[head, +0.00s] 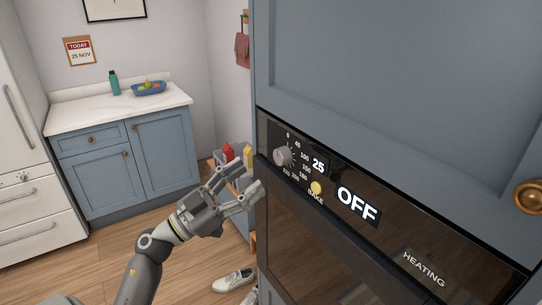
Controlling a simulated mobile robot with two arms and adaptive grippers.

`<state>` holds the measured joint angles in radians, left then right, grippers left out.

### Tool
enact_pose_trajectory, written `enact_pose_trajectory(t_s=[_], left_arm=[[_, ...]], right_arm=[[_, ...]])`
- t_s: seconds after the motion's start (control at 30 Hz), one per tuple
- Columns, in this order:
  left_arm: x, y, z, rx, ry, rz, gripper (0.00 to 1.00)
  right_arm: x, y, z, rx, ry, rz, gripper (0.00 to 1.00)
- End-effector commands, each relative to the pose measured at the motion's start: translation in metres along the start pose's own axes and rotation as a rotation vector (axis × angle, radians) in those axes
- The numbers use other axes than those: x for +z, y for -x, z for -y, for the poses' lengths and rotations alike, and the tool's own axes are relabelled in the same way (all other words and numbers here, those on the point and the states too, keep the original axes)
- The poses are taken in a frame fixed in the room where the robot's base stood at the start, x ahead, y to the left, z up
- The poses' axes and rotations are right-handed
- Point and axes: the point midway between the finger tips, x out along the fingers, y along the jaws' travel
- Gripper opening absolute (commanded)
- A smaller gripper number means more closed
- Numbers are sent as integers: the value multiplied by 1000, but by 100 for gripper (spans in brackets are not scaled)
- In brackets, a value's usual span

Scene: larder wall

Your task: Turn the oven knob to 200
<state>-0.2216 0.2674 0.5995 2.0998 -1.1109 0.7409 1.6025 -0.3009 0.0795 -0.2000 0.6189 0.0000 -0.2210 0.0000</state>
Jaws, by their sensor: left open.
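The oven (350,240) is a dark built-in unit in a blue-grey cabinet wall at the right. Its grey round knob (283,156) sits at the left end of the control panel, in a ring of numbers that includes 200. The lit display (318,165) by the knob reads 25. A yellow round button (316,188) is marked BAKE, and a larger lit sign (357,204) reads OFF. My left gripper (238,186) is open and empty, below and left of the knob and apart from it in the picture. My right gripper is out of view.
A blue base cabinet (125,160) with a white worktop stands at the back left, holding a teal bottle (114,83) and a blue fruit bowl (149,89). A white shoe (233,280) lies on the floor by the oven. Red (228,152) and yellow (248,154) items stand behind my gripper.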

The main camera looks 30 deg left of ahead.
Motion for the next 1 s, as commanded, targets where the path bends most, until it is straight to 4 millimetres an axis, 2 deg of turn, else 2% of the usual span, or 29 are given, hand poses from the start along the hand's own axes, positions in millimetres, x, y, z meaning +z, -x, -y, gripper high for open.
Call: enact_pose_trajectory(t_s=[0.03,0.1,0.3,0.5,0.73,0.77,1.0], left_arm=[[-6,-13,1,1,1,-5,56],[-5,-27,1,-1,1,-5,56],[-3,-55,1,-1,1,-4,56],[-1,-66,0,0,1,-1,56],[0,-66,0,0,0,-1,56],[0,-66,0,0,0,-1,55],[0,-66,0,0,0,-1,24]], right_arm=[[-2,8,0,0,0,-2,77],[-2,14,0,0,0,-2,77],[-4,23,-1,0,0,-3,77],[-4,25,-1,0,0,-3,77],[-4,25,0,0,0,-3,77],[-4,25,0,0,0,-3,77],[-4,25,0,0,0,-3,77]])
